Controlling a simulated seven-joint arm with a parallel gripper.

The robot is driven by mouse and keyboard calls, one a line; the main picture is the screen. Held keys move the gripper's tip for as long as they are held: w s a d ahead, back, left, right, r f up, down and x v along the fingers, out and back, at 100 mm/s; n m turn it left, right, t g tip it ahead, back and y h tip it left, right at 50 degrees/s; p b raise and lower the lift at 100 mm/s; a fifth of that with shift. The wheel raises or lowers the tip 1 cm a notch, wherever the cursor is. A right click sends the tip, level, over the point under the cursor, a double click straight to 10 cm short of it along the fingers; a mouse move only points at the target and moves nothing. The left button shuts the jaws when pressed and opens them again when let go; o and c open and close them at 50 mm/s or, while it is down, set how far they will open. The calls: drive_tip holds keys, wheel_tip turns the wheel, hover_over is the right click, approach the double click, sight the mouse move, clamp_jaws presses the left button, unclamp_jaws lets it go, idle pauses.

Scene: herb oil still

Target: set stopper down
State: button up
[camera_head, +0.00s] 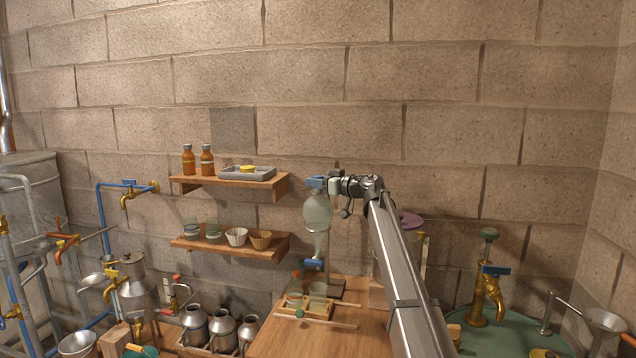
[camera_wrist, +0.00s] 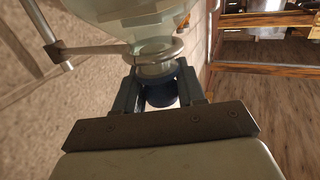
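The stopper (camera_head: 316,183) is blue and sits at the top of the pale glass separating funnel (camera_head: 317,212), at its neck. In the wrist view the stopper (camera_wrist: 160,92) is dark blue, between both fingers and in line with the glass neck, which a metal ring surrounds. My gripper (camera_head: 325,184) reaches it from the right. In the wrist view my gripper (camera_wrist: 159,88) appears closed on the stopper's sides. Whether the stopper is seated in the neck or just clear of it I cannot tell.
A wooden table (camera_head: 270,340) below holds a small wooden tray (camera_head: 303,314) with glassware. Left of the funnel are an upper shelf (camera_head: 205,184) with brown bottles and a grey tray (camera_head: 262,174), and a lower shelf (camera_head: 215,246) with cups. The block wall stands close behind.

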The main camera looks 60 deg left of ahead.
drive_tip(key=o, duration=0.4)
drive_tip(key=shift+r, duration=0.15)
drive_tip(key=v, duration=1.2)
